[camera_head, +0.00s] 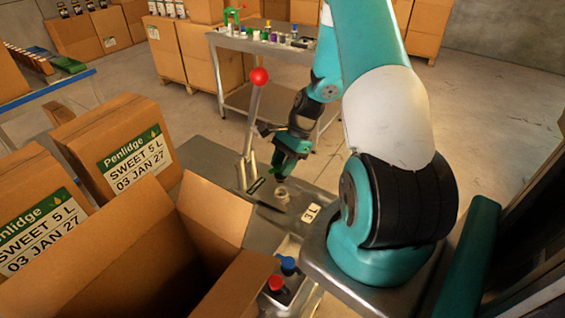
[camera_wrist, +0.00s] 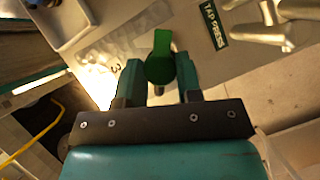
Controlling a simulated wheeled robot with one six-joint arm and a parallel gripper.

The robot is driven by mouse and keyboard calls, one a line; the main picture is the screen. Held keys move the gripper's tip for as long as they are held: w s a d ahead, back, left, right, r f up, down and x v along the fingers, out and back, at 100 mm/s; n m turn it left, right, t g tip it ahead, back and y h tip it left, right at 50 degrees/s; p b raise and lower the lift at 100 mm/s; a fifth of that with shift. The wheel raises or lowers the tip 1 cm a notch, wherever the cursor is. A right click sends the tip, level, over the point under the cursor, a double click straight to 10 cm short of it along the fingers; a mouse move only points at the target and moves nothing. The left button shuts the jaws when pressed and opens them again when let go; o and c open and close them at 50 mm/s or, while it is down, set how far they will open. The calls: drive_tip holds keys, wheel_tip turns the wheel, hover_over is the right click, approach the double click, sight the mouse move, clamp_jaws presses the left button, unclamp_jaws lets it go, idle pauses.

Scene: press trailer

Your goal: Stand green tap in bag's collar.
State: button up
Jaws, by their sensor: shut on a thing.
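My gripper (camera_head: 287,163) points down above the steel bench near the press. In the wrist view my gripper (camera_wrist: 159,85) is shut on the green tap (camera_wrist: 160,60), which sits between the two jaws with its round green top showing and a dark stem below. A pale ring-like collar (camera_head: 281,195) shows on the bench just below and slightly left of the gripper, apart from it. The bag (camera_wrist: 115,42) shows as a translucent sheet in the wrist view, with a 3 on its label. In the wrist view the tap hides what lies beneath it.
The press lever with a red knob (camera_head: 259,76) stands upright beside the gripper. A TAP PRESS label (camera_wrist: 214,22) lies by metal press parts. Red (camera_head: 276,283) and blue (camera_head: 288,264) taps sit in a front tray. An open carton (camera_head: 130,250) stands at front left.

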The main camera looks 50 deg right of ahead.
sight(283, 179)
drive_tip(key=shift+f+b, duration=2.05)
drive_tip(key=shift+f, duration=0.75)
drive_tip(key=shift+f, duration=0.2)
drive_tip(key=o, duration=1)
drive_tip(key=shift+c, duration=0.2)
drive_tip(key=b+v, duration=0.2)
drive_tip(key=v, duration=1.5)
drive_tip(key=shift+d+r+b, duration=0.2)
drive_tip(key=shift+b, duration=0.2)
